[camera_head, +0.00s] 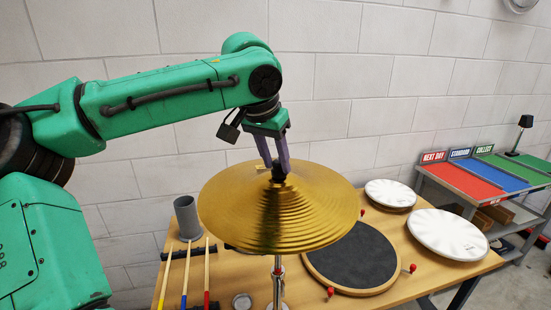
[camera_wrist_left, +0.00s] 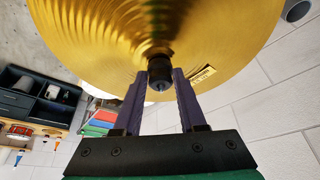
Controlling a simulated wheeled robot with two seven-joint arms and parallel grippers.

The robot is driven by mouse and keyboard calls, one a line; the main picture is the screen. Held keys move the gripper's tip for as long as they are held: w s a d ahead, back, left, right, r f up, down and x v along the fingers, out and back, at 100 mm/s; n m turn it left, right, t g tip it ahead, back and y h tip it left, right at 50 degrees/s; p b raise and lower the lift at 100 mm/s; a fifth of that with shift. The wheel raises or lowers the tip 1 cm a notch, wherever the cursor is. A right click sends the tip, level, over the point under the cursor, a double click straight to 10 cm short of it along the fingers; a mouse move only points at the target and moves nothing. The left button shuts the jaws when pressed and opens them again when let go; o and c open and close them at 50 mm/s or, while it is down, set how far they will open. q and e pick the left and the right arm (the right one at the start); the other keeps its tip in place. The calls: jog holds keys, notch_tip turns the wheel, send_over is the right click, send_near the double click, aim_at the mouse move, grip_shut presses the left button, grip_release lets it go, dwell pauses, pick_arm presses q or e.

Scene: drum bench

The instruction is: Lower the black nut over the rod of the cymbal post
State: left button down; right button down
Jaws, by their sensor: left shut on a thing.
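The gold cymbal (camera_head: 225,200) lies nearly level on top of the cymbal post (camera_head: 278,275), above the bench. My left gripper (camera_head: 279,172) points down over the cymbal's centre, its purple fingers closed around the black nut (camera_head: 278,170). In the left wrist view the nut (camera_wrist_left: 160,70) sits between the two fingertips (camera_wrist_left: 160,85), in front of the cymbal's middle (camera_wrist_left: 110,40). A small bright tip shows at the nut's near end. The rod is mostly hidden, and I cannot tell how far down it the nut sits. My right gripper is not in view.
On the wooden bench (camera_head: 225,270) are a grey cup (camera_head: 187,217), several drumsticks (camera_head: 206,272), a dark round pad (camera_head: 355,258) with red knobs and two white drumheads (camera_head: 448,232). A side table with coloured mats (camera_head: 500,175) stands at right. The air above the cymbal's right side is clear.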

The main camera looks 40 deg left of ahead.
pick_arm(q)
jog(key=shift+c, duration=2)
grip_release()
jog(key=shift+s+r, duration=0.15)
jog(key=shift+r, duration=0.35)
jog(key=v, duration=1.3)
jog(key=shift+r, duration=0.3)
